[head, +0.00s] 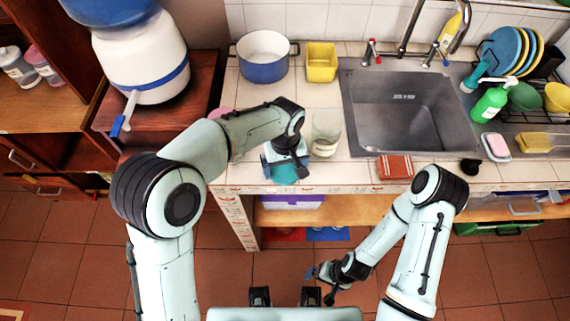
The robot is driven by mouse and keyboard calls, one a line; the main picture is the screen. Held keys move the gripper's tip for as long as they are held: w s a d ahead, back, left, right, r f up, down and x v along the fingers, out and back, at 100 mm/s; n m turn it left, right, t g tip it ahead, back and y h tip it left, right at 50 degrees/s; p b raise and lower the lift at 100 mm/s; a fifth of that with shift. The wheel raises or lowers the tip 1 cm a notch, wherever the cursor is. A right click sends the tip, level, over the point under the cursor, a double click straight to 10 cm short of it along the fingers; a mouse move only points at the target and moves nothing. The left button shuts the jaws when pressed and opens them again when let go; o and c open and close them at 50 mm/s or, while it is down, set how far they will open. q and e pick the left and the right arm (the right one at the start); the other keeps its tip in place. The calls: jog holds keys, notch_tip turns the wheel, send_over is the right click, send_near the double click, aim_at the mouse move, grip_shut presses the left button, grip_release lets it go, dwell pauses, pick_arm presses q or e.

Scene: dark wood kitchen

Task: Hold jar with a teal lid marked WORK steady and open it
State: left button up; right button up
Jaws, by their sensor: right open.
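A round teal lid (286,174) shows at the front edge of the tiled counter. The jar body under it is hidden from above, and I cannot read any marking. My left gripper (285,163) points down over the lid, with its fingers apart at either side of it. I cannot tell whether they press on the jar. My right gripper (320,285) is open and empty, low in front of the counter and well away from the jar.
A clear glass jar (326,132) stands just right of my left gripper. Behind are a blue pot (263,62) and a yellow container (321,62). Floor before the counter is clear.

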aim_at(285, 169)
pick_arm(q)
jog(key=shift+r, duration=0.15)
pick_arm(e)
jog(key=shift+r, duration=0.1)
pick_arm(q)
notch_tip(285, 169, up, 12)
jog(key=p, duration=0.1)
jog(key=shift+p, duration=0.35)
pick_arm(e)
jog(key=shift+w+r, duration=0.7)
jog(key=shift+r, duration=0.3)
